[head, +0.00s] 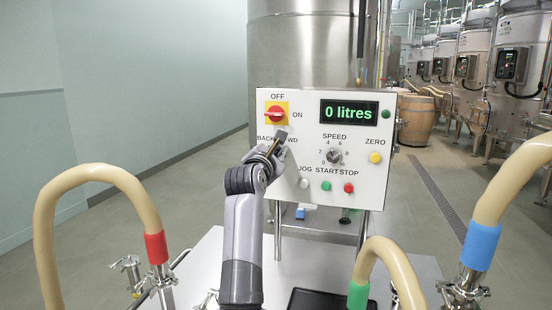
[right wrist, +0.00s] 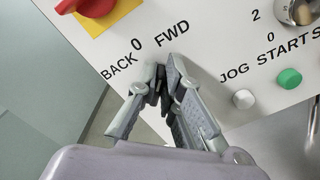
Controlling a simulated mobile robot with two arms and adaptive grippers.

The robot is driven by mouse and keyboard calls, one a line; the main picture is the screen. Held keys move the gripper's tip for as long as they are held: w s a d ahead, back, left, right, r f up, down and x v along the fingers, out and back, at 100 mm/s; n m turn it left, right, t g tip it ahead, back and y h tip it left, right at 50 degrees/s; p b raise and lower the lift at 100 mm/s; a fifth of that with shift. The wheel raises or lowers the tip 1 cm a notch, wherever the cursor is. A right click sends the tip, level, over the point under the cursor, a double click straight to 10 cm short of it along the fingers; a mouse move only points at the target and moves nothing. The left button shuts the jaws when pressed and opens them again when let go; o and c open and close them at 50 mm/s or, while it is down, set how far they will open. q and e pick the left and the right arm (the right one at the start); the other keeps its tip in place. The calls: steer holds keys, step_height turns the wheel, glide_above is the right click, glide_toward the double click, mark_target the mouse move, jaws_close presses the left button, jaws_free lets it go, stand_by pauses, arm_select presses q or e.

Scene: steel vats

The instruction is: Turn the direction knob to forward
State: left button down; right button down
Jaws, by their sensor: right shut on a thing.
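The white control panel (head: 300,98) stands in front of a steel vat, with the labels BACK, 0 and FWD (right wrist: 171,33) at its left middle. My right gripper (head: 278,145) reaches up to the panel just below these labels. In the right wrist view its fingers (right wrist: 158,88) are closed together right under the 0 and FWD marks. I cannot tell which mark the knob points to. My left gripper is not in view.
Above is the red main switch (head: 276,114) on a yellow plate. To the right are the speed knob (head: 334,156), the white JOG button (head: 303,182), green START (head: 326,186) and red STOP (head: 349,188). The display (head: 349,113) reads 0 litres. Beige hoses (head: 92,172) rise in front.

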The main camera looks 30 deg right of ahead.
stand_by(0.4)
steer(key=c, duration=1.7)
jaws_free()
